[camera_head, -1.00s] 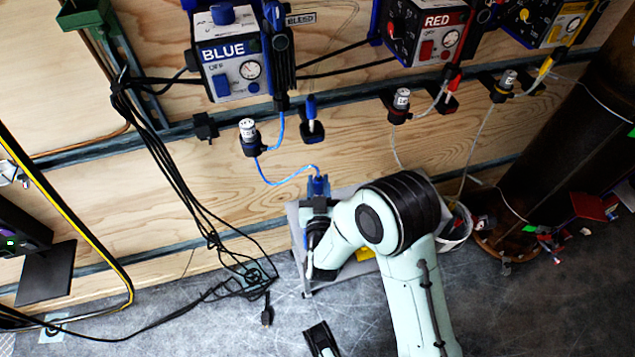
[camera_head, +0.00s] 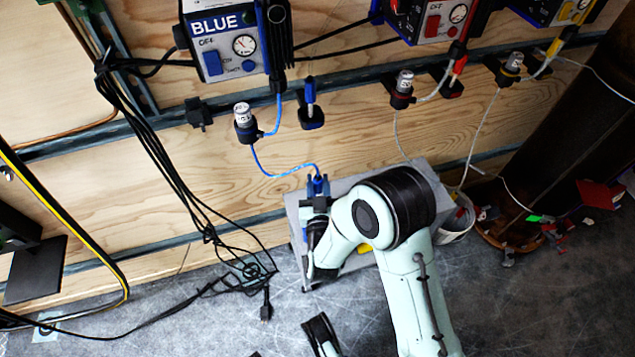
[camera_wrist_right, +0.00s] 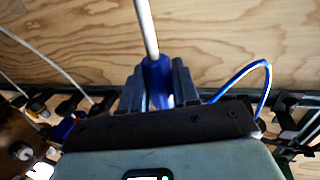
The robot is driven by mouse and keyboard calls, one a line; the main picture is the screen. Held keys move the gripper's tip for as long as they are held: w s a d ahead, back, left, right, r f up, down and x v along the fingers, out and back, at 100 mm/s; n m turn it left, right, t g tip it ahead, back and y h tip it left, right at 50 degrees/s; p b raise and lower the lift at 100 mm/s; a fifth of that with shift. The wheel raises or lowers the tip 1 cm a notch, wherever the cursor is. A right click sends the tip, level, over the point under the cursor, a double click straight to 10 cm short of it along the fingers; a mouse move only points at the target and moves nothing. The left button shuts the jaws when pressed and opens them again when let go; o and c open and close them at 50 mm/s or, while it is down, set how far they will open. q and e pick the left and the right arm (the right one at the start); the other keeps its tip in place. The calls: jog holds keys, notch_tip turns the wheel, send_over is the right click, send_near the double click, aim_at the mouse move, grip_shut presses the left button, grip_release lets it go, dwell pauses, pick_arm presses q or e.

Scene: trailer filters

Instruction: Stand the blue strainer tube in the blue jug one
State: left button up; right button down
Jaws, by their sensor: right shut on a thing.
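My right gripper (camera_head: 317,204) is shut on the blue strainer tube (camera_head: 318,184) above the grey stand. In the right wrist view, the tube's blue body (camera_wrist_right: 157,82) sits between the two fingers and a pale rod (camera_wrist_right: 147,28) extends from it away from the gripper. A blue hose (camera_head: 284,174) runs from the tube to the filter holder under the BLUE pump box. I cannot make out the blue jug; my right arm covers much of the stand. A dark, pale-edged part at the bottom edge may be my left gripper (camera_head: 319,336); its jaws cannot be read.
The BLUE pump box (camera_head: 224,44) and RED pump box (camera_head: 437,20) hang on the plywood wall. The grey stand (camera_head: 292,214) is against the wall's foot. Black cables (camera_head: 205,232) hang at left.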

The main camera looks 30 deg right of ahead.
pick_arm(q)
jog(key=shift+b+x, duration=0.8)
pick_arm(e)
jog(key=shift+f, duration=0.9)
jog(key=c, duration=0.8)
grip_release()
pick_arm(q)
jog(key=shift+a, duration=0.15)
pick_arm(e)
jog(key=shift+o, duration=0.2)
pick_arm(q)
jog(key=shift+s, duration=0.1)
jog(key=w+d+r+t+p, duration=0.1)
jog(key=w+r+p, duration=0.3)
jog(key=r, duration=0.4)
jog(key=shift+d+p, duration=0.35)
jog(key=shift+p, duration=0.45)
pick_arm(e)
jog(key=v, duration=1.3)
jog(key=shift+s, duration=0.15)
